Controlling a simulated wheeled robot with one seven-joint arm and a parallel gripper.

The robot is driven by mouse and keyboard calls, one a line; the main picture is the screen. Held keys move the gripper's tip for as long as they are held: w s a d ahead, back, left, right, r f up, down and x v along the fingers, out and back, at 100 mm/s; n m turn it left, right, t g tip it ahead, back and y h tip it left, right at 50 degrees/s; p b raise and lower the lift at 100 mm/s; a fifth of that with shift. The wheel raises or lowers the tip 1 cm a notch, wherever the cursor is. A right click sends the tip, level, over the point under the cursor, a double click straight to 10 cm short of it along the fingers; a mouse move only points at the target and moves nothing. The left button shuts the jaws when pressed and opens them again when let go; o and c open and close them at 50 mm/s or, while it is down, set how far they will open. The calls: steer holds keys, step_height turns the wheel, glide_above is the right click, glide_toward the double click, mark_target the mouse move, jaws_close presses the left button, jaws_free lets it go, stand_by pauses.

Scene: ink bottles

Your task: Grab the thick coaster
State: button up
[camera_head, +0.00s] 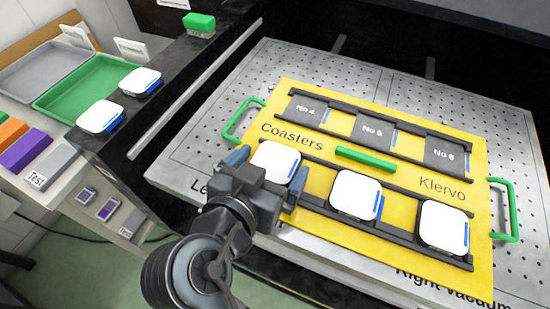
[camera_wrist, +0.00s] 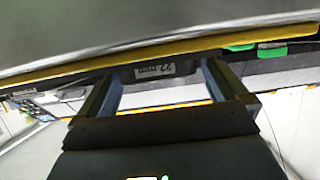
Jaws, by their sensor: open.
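Three white rounded-square coasters with blue edge marks sit in the front row of the yellow "Coasters" board: a left one (camera_head: 277,159), a middle one (camera_head: 355,194) and a right one (camera_head: 443,228). I cannot tell from their tops which is thick. My gripper (camera_head: 266,173) is open at the left coaster, one finger at its left and one at its front right, partly covering it. In the wrist view, my open fingers (camera_wrist: 163,84) frame a dark edge with a pale label (camera_wrist: 155,70) seemingly reading "22 mm". I cannot tell whether they touch anything.
Dark slots (camera_head: 373,130) marked No 4, No 5 and No 6 line the back row. A green bar (camera_head: 366,158) lies mid-board, with green handles at both ends. Two more white coasters (camera_head: 100,117) (camera_head: 140,81) rest on the black ledge at left, beside a green tray (camera_head: 70,97).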

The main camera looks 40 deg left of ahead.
steer(key=shift+w+f, duration=0.1)
steer(key=shift+w, duration=0.2)
steer(key=shift+c, duration=0.3)
steer(key=c, duration=1)
